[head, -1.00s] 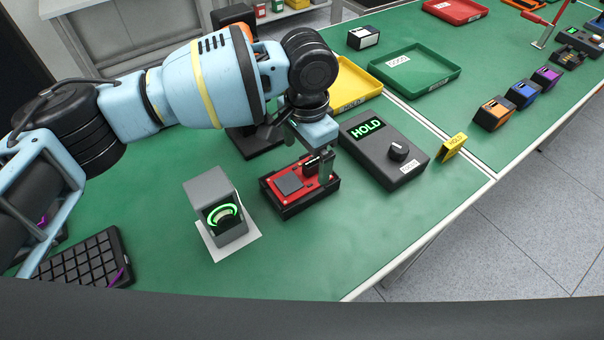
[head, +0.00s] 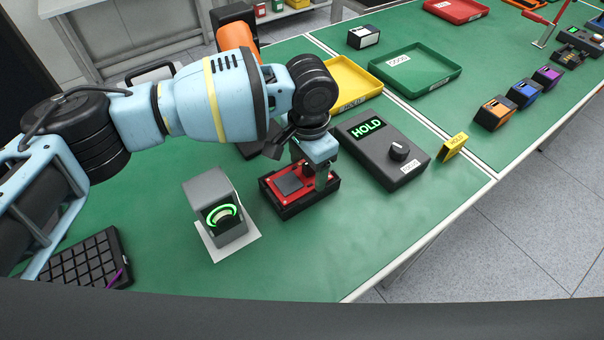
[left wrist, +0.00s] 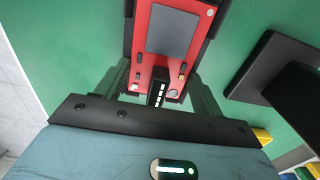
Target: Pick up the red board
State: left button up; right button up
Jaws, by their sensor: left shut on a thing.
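The red board (head: 283,192) sits in a black holder (head: 293,209) on the green table, with a grey square chip on its face. In the left wrist view the red board (left wrist: 163,72) runs up from between my fingers, its grey chip toward the far end. My left gripper (head: 322,178) reaches down over the board's right end. In the left wrist view my left gripper (left wrist: 157,88) has one finger on each side of the board and is shut on it. The board still appears to lie in the holder. My right gripper is not in view.
A dark box reading HOLD (head: 384,150) with a knob stands close to the right of the holder. A grey device with a green ring (head: 217,205) stands to the left. Yellow (head: 352,84) and green (head: 415,70) trays lie behind.

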pick_arm(q)
jog(key=shift+r, duration=0.1)
jog(key=shift+r, duration=0.4)
jog(key=r, duration=0.2)
jog(key=shift+s+d+r, duration=0.25)
jog(key=shift+s+r, duration=0.05)
jog(key=shift+r, duration=0.1)
jog(key=s+d+r, duration=0.1)
jog(key=s+d, duration=0.7)
jog(key=s, duration=0.4)
jog(key=shift+s+d+r+p, duration=0.15)
jog(key=shift+s+d+p, duration=0.15)
jog(key=shift+d+p, duration=0.05)
